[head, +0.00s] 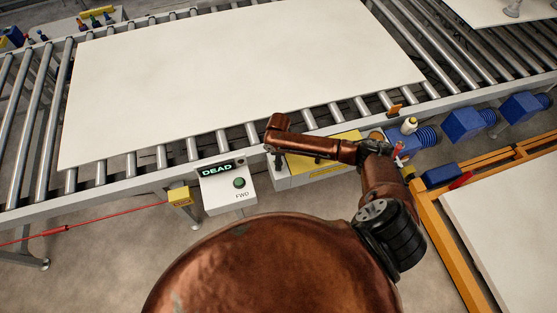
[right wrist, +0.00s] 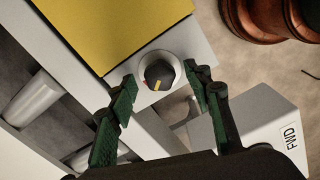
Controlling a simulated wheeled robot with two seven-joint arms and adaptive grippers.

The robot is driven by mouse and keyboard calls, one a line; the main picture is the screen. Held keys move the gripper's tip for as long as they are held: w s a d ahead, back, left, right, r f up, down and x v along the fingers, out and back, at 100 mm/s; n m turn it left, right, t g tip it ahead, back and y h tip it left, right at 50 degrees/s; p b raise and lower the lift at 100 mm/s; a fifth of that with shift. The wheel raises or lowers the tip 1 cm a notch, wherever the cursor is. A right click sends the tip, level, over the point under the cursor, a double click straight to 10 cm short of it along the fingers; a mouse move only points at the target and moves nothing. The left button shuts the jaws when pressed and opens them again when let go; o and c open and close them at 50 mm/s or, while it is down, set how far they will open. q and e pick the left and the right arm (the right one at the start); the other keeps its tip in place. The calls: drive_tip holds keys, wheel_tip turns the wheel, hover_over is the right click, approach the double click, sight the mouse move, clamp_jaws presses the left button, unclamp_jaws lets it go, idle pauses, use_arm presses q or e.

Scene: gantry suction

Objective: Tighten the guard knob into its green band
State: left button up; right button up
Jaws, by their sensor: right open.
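In the right wrist view, the guard knob (right wrist: 159,73) is a black round knob with a yellow pointer mark, set in a pale round dial. A small trace of red shows at the dial's left edge; I cannot make out a green band. My right gripper (right wrist: 161,80) is open, its green-padded fingers apart on either side of the knob, with visible gaps. In the head view, my copper right arm reaches over the grey box and hides the knob and most of the gripper. My left gripper is not in view.
The yellow guard panel (right wrist: 110,25) lies beside the knob. A white box marked FWD (head: 226,193) with a green button and a DEAD display (head: 217,169) stands left of my arm. A large pale board (head: 230,70) lies on the roller conveyor behind. An orange frame (head: 440,225) stands right.

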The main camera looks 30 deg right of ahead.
wheel_tip(320, 180, up, 12)
idle(0.4)
drive_tip(key=shift+f, duration=0.15)
